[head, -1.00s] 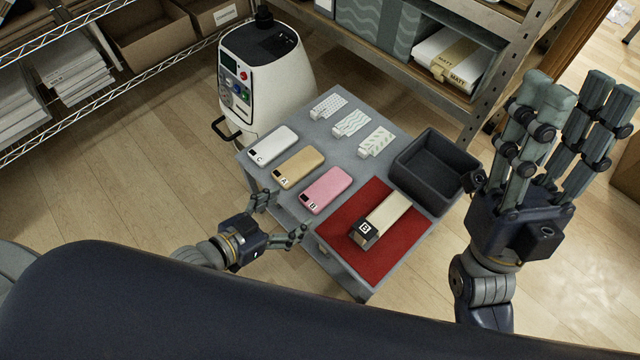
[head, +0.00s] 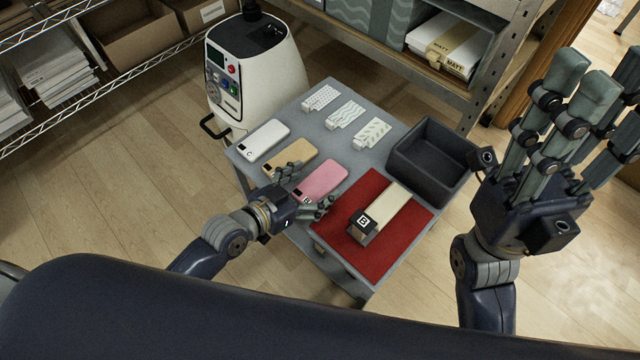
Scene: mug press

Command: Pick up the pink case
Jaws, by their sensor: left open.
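The pink case (head: 322,180) lies flat on the grey table, between the tan case and the red mat. Its label end is partly hidden by my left gripper. My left gripper (head: 308,190) is open at the near left end of the pink case, with one finger over the tan case side and others by the mat side. I cannot tell whether it touches the case. My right gripper (head: 565,150) is raised at the right, off the table, with its fingers pointing up and apart.
A tan case (head: 290,158) and a white case (head: 263,140) lie left of the pink one. A red mat (head: 405,245) bears a cream block (head: 385,210) marked B. A dark bin (head: 430,165), patterned pieces (head: 345,115) and a white machine (head: 255,70) stand behind.

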